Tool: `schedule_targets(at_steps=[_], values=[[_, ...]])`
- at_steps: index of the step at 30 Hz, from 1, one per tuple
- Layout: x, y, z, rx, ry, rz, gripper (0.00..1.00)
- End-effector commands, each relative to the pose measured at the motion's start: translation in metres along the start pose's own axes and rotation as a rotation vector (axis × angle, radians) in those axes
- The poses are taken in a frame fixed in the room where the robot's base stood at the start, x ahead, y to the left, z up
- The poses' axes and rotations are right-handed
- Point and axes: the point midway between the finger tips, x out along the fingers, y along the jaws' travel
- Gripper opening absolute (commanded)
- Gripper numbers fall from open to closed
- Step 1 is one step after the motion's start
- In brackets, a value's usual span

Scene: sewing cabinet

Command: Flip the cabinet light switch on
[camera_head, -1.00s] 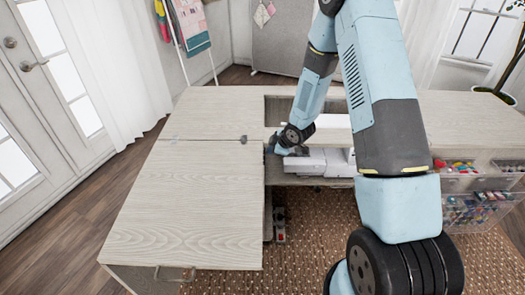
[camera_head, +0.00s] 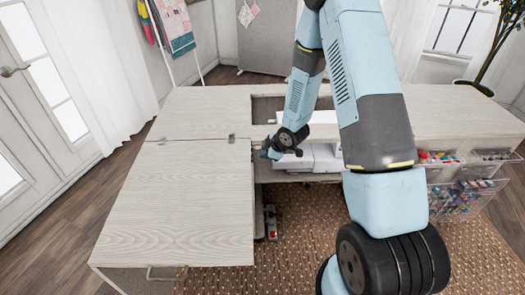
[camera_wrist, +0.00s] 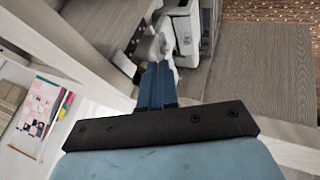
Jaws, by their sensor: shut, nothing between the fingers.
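The pale wood sewing cabinet (camera_head: 180,205) fills the middle of the head view, with an opening near its centre. A white sewing machine (camera_head: 318,158) sits in that opening; it also shows at the top of the wrist view (camera_wrist: 183,30). My gripper (camera_head: 268,151) is at the left end of the opening, by the inner edge of the left top panel. In the wrist view my blue fingers (camera_wrist: 157,72) are together and empty, pointing toward the machine. I cannot make out the light switch in either view. Whether the fingers touch anything is unclear.
Clear drawers of coloured sewing supplies (camera_head: 465,190) are at the right. A foot pedal-like item (camera_head: 271,222) is below the opening, above the brown rug (camera_head: 310,225). Cabinet boards surround my gripper closely. A sheet with pink patches (camera_wrist: 45,110) shows in the wrist view.

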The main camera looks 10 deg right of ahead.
Motion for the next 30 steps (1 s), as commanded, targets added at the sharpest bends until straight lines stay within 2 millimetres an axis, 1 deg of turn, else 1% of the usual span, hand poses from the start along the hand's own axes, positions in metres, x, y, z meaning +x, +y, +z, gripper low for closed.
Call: schedule_targets(at_steps=[1,3,12,15,21,30], values=[[-0.011,0.005,0.001,0.002,-0.001,0.009,0.00],[-0.021,0.003,0.001,0.000,-0.001,0.006,0.00],[-0.065,0.002,-0.001,-0.002,0.001,0.004,0.00],[-0.076,0.002,-0.001,-0.001,0.001,0.004,0.00],[-0.090,0.001,-0.001,-0.001,0.002,0.002,0.00],[-0.093,0.001,-0.001,-0.002,0.002,0.002,0.00]])
